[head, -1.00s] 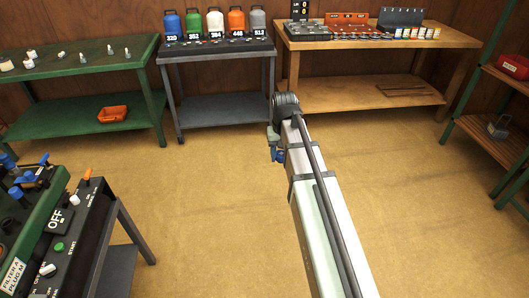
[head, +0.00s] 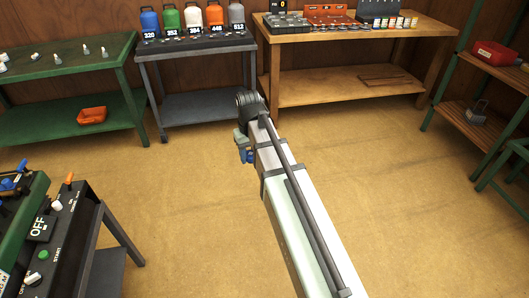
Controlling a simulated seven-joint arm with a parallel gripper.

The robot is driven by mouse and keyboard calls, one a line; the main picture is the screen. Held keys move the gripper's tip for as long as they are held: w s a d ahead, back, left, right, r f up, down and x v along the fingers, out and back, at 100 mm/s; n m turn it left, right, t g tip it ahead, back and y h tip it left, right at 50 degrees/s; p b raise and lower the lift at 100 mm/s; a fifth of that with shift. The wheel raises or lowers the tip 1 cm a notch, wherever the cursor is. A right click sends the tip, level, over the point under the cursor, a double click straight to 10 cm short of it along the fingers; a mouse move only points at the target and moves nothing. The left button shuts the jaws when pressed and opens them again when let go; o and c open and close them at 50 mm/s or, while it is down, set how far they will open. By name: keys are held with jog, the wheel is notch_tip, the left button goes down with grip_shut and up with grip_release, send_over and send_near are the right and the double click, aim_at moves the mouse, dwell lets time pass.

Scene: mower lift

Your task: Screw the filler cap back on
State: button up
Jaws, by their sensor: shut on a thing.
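My gripper (head: 246,155) is in the middle of the head view, at the far end of my outstretched arm, over the open floor. It is small and partly hidden by my wrist. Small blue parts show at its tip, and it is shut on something. I cannot make out whether that is the filler cap. A filler opening cannot be told apart in this view.
A machine with an OFF panel (head: 60,235) stands at the lower left. At the back are a green table (head: 60,70), a grey cart (head: 195,90) with several coloured bottles and a wooden bench (head: 350,38). Shelves (head: 470,105) stand right. The middle floor is clear.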

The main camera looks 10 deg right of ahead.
jog(key=s+a+r+m, duration=0.3)
jog(key=s+a+m, duration=0.2)
jog(key=a, duration=2.1)
jog(key=s+a+r+m, duration=0.3)
jog(key=s+a+m, duration=0.2)
jog(key=a, duration=2.2)
jog(key=s+a+r+m, duration=0.3)
jog(key=s+a+m, duration=0.2)
jog(key=a, duration=2.2)
jog(key=shift+s+a+m, duration=0.15)
jog(key=shift+a+m, duration=0.05)
jog(key=shift+m, duration=1)
jog(key=shift+f, duration=0.25)
jog(key=shift+f, duration=2.5)
jog(key=shift+f, duration=0.25)
